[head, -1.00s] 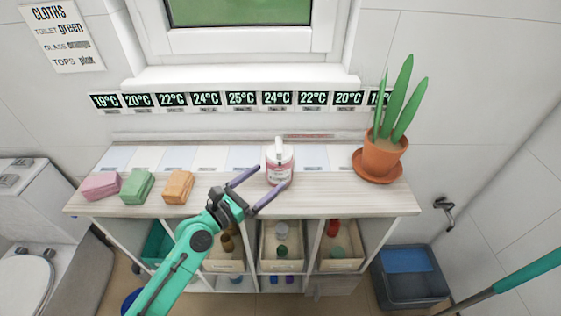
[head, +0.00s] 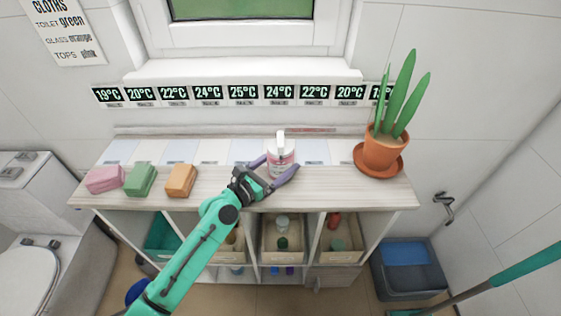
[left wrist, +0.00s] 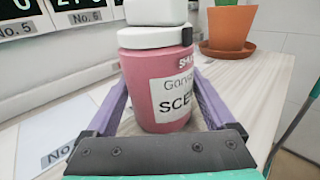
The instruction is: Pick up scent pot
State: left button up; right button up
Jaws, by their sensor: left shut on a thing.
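The scent pot (head: 281,158) is a pink jar with a white lid and a white label. It stands upright on the shelf top, below the row of temperature signs. In the left wrist view the scent pot (left wrist: 158,90) fills the middle, with part of its label reading "SCE". My left gripper (head: 279,171) has its purple fingers on either side of the jar, low on its body, and is shut on it. The fingers also show in the left wrist view (left wrist: 160,95). My right gripper is not in view.
A potted plant (head: 383,152) stands at the right end of the shelf top (head: 340,190). Pink (head: 104,179), green (head: 140,180) and orange (head: 181,180) folded cloths lie at the left. Bins with bottles sit below. A window (head: 243,15) is behind.

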aim_at(280, 138)
pick_arm(q)
notch_tip(280, 138, up, 8)
jog(key=p, duration=0.3)
jog(key=shift+f+p, duration=0.15)
jog(key=shift+p, duration=0.2)
notch_tip(280, 138, up, 12)
jog(key=shift+r+p, duration=0.25)
jog(key=shift+p, duration=0.3)
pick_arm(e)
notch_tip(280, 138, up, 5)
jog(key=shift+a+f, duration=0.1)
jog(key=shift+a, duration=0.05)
pick_arm(q)
notch_tip(280, 138, down, 20)
jog(key=b, duration=0.9)
jog(key=shift+r, duration=0.2)
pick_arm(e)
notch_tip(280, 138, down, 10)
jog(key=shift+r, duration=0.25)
pick_arm(q)
jog(key=shift+f+b, duration=0.3)
jog(key=shift+f, duration=0.05)
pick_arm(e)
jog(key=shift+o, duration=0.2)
